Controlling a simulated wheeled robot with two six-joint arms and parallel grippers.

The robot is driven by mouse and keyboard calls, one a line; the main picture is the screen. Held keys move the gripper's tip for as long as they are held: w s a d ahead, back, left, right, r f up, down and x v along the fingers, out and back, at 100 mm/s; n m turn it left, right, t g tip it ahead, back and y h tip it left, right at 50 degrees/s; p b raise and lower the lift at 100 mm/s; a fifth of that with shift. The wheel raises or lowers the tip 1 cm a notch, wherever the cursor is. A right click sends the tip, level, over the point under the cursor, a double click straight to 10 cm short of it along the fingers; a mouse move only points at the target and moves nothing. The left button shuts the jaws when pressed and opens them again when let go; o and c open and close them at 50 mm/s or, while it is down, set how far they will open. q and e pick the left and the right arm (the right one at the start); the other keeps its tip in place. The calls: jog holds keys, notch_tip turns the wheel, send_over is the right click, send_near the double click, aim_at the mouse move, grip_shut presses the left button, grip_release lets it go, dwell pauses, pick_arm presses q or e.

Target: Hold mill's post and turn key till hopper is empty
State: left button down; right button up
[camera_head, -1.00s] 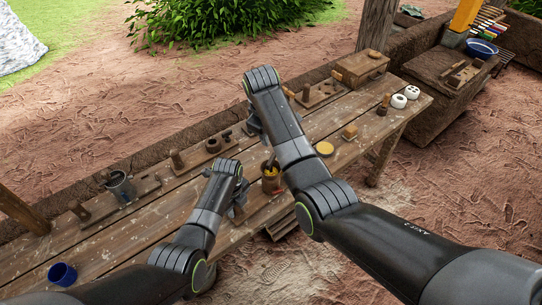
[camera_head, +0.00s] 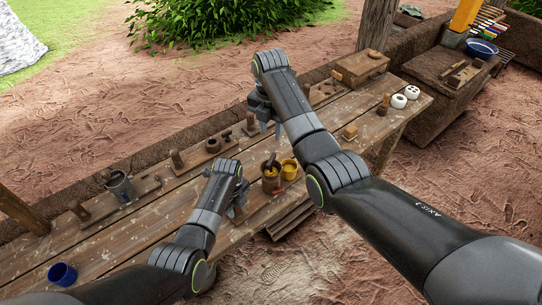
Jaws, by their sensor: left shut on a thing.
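The mill (camera_head: 270,180) is a small brown pot-like body with yellow at its top, standing near the front edge of the bench. A dark piece, perhaps the key (camera_head: 271,162), sticks up from its top. My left gripper (camera_head: 238,211) is low beside the mill, on its left. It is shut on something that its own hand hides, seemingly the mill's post. My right gripper (camera_head: 270,128) is open and empty, above the bench behind the mill and apart from it. How full the hopper is cannot be made out.
A yellow cup (camera_head: 290,170) stands just right of the mill. A blue cup (camera_head: 62,274) stands front left. White rounds (camera_head: 399,101) and a wooden box (camera_head: 361,67) are right.

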aim_at(271, 159)
jog(key=shift+n, duration=0.8)
notch_tip(271, 159, down, 12)
jog(key=shift+r, duration=0.15)
jog(key=shift+c, duration=0.2)
grip_shut()
